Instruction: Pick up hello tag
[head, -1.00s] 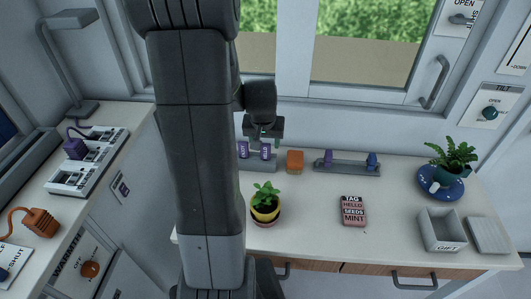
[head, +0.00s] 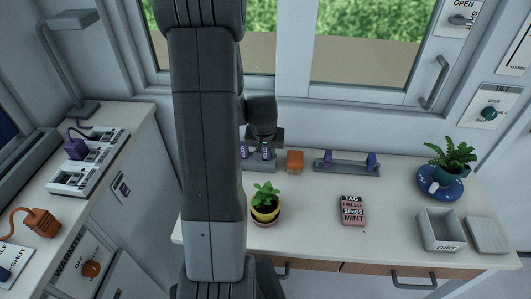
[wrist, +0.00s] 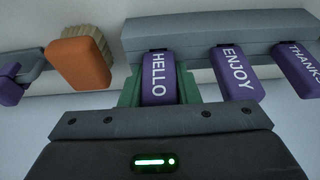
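The purple HELLO tag (wrist: 158,78) hangs at one end of a grey rack (wrist: 215,30) in the wrist view. The tag also shows in the head view (head: 266,154), below my gripper (head: 265,143). In the wrist view my gripper (wrist: 159,92) has a green finger on each side of the HELLO tag, very close to its edges. Whether the fingers press on it cannot be told. The tag is still at the rack. A pink card (head: 352,211) on the bench reads TAG HELLO, SEEDS MINT.
The purple ENJOY tag (wrist: 237,72) and THANKS tag (wrist: 298,68) hang beside it. An orange-brown brush-like block (wrist: 78,64) is on the other side. A potted plant (head: 265,208) stands in front. A grey GIFT box (head: 440,230) and a fern (head: 450,160) are at the right.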

